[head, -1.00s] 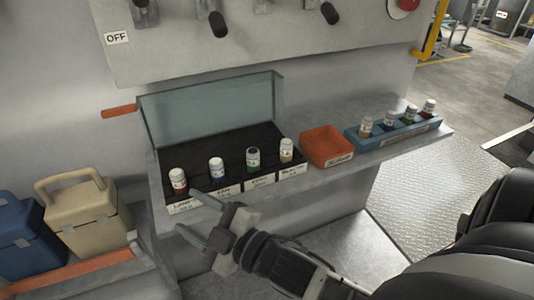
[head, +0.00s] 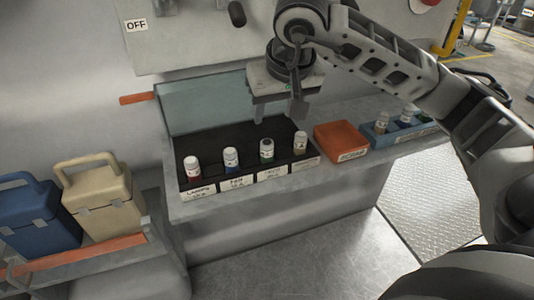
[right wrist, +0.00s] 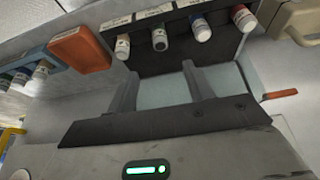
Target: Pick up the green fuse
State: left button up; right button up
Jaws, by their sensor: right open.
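The green fuse (head: 267,151) is a white-labelled cylinder standing upright in the black tray (head: 210,143), third from the left, between a blue fuse (head: 231,160) and a tan fuse (head: 300,144). It also shows in the right wrist view (right wrist: 158,40), top centre. My right gripper (head: 277,112) is open and empty, fingers pointing down, above the back of the tray and apart from the fuses. In the right wrist view its two fingers (right wrist: 158,80) stand apart with nothing between them. My left gripper is out of view.
A red fuse (head: 193,167) stands at the tray's left end. The tray's teal lid (head: 200,105) is raised behind it. An orange bin (head: 340,137) and a blue rack (head: 388,138) with several fuses stand to the right. Two lidded boxes (head: 100,200) stand at left.

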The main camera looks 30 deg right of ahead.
aim_at(268, 143)
jog(key=x, duration=0.9)
jog(key=shift+f, duration=0.25)
jog(key=x, duration=0.5)
jog(key=shift+w+p, duration=0.1)
jog(key=shift+p, duration=0.25)
jog(key=c, duration=1.1)
